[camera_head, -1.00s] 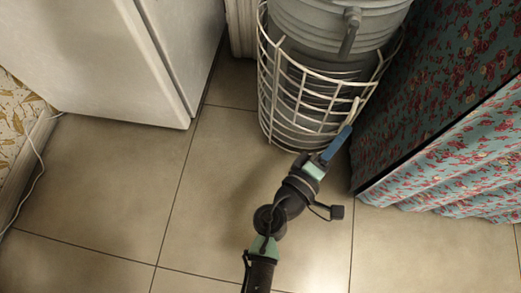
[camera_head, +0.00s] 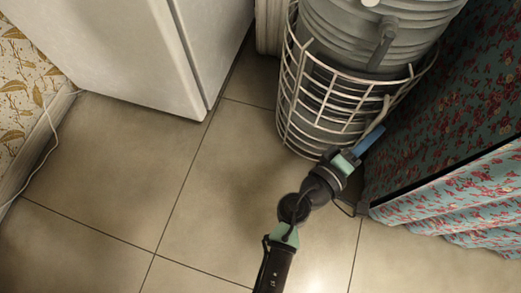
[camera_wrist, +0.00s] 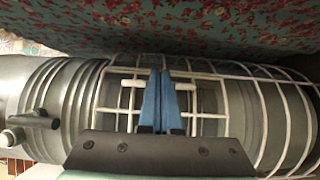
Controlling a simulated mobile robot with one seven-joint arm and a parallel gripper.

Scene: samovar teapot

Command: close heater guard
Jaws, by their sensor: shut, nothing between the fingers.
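The heater guard is a white wire cage (camera_head: 345,75) around the lower part of a grey ribbed metal samovar (camera_head: 335,30). The guard also shows sideways in the wrist view (camera_wrist: 285,115), with the samovar (camera_wrist: 45,95) at left. A pale bar (camera_head: 386,103) stands out from the guard's right side. My gripper (camera_head: 380,129) is at the front right of the guard, just below this bar. In the wrist view its blue fingers (camera_wrist: 161,75) are together, in front of the wires and beside the pale bar. Whether they touch the guard cannot be told.
A floral curtain (camera_head: 450,150) hangs close on the right of the guard. A white cabinet (camera_head: 120,50) stands at left. The tiled floor (camera_head: 110,180) is clear at left and in front. A thin white cable runs along the left wall.

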